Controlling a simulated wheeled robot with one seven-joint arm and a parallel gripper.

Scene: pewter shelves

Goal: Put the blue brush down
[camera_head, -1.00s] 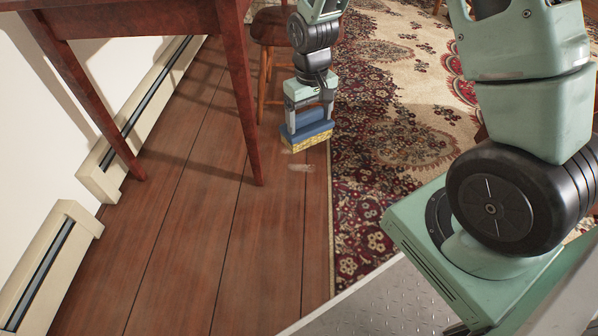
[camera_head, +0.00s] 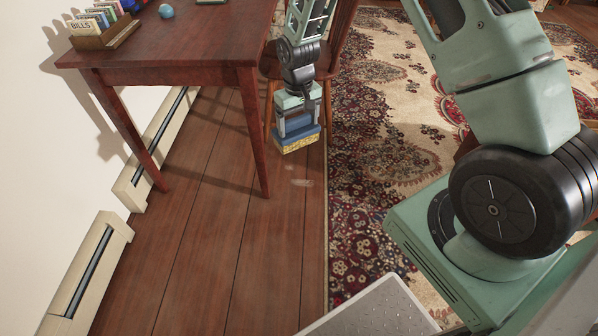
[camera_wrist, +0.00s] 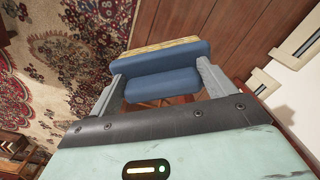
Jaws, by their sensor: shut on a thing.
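The blue brush (camera_head: 300,136) has a blue body and yellowish bristles on its underside. My gripper (camera_head: 299,122) is shut on it and holds it bristles down, in front of the wooden chair and right of the table's near leg. In the wrist view the brush (camera_wrist: 160,66) sits between my two grey fingers (camera_wrist: 162,84), with the yellow bristle side facing away from me. The brush appears to be above the wooden floor (camera_head: 230,230).
A dark red table (camera_head: 180,45) stands at upper left, with a file holder (camera_head: 105,33) and a small teal ball (camera_head: 166,11) on it. A wooden chair (camera_head: 340,45) stands behind my gripper. Pale marks (camera_head: 300,183) lie on the floor. A patterned rug (camera_head: 375,160) is at right.

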